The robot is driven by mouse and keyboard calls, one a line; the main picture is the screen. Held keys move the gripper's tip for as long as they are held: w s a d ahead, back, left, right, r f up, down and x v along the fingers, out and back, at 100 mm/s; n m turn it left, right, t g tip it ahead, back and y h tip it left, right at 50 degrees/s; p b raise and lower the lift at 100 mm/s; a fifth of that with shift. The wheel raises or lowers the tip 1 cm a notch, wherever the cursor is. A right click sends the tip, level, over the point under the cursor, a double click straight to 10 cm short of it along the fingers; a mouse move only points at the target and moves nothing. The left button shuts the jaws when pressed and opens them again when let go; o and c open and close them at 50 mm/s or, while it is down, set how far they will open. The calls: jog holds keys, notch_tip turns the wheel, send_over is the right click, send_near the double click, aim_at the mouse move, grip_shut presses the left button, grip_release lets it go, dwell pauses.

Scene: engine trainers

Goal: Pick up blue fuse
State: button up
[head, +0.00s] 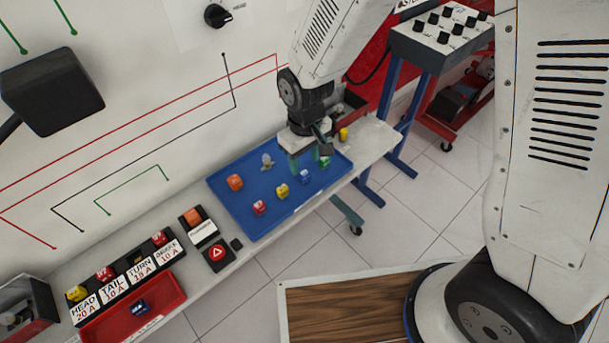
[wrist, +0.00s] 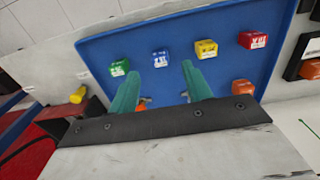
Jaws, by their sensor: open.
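A blue fuse (head: 305,177) lies on the blue tray (head: 225,199) in the head view. It also shows in the wrist view (wrist: 160,58), just beyond and between my two green fingertips. My gripper (head: 308,160) is open and empty above the tray, and its fingers also show in the wrist view (wrist: 160,74). The fingers look apart from the blue fuse. Another dark blue fuse (head: 139,307) lies in the red tray (head: 173,290) at lower left.
Green (wrist: 119,67), yellow (wrist: 206,49) and red (wrist: 252,39) fuses lie near the blue one. An orange piece (head: 235,182) and a grey piece (head: 267,161) are also on the tray. A labelled fuse holder (head: 115,288) and a red button box (head: 217,254) stand left.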

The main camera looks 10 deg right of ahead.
aim_at(304, 172)
notch_tip(304, 172, down, 5)
jog(key=shift+w+r, duration=0.1)
jog(key=c, duration=1.1)
jog(key=shift+o, duration=0.2)
jog(key=shift+r, duration=0.2)
